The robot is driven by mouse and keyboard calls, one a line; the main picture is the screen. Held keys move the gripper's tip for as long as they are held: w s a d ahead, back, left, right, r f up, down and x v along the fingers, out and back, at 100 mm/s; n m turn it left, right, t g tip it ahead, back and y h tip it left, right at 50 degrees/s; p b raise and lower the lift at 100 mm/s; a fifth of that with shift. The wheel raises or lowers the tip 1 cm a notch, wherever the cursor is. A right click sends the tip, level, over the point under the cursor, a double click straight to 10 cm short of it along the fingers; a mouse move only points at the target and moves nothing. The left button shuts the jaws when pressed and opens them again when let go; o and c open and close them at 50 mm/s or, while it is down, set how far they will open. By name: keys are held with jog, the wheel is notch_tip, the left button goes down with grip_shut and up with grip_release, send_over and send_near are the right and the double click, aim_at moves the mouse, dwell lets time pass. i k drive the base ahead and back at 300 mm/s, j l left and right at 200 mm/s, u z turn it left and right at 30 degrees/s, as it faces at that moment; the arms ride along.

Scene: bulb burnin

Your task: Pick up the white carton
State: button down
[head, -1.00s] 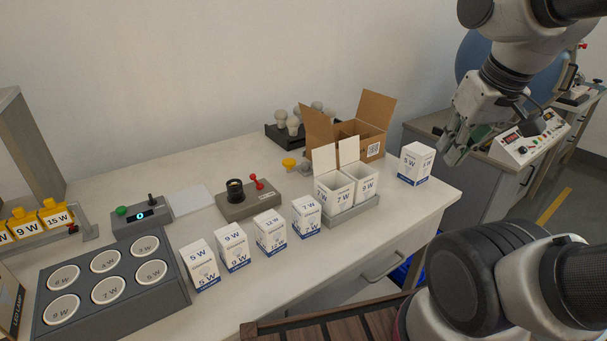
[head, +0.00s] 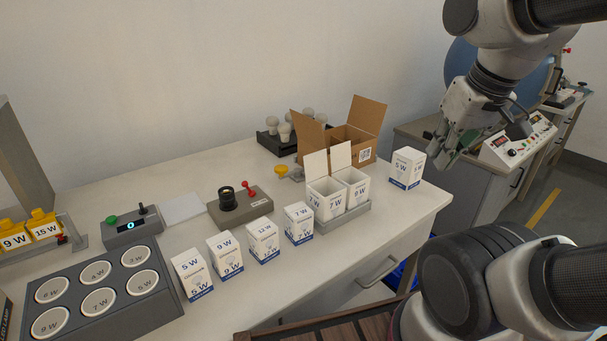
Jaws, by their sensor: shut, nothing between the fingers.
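Several white cartons with blue print stand on the table. A 5 W carton (head: 406,168) stands alone near the table's right end. Four labelled 5 W (head: 191,276), 9 W (head: 225,257), 12 W (head: 263,241) and 7 W (head: 298,223) stand in a row along the front. Two open-topped cartons (head: 325,199) stand in a grey tray (head: 343,218). Which carton the task means cannot be told. My gripper (head: 447,153) is shut and empty, to the right of the lone 5 W carton and a little higher in the picture, apart from it.
An open cardboard box (head: 367,152) stands behind the tray. A grey socket stand (head: 239,207) with a red lever and a meter box (head: 133,228) are further left. A grey rack (head: 97,296) with round wells fills the front left. A control panel (head: 517,143) stands at right.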

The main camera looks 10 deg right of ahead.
aim_at(225, 252)
jog(key=k+j+u, duration=0.1)
jog(key=u, duration=0.65)
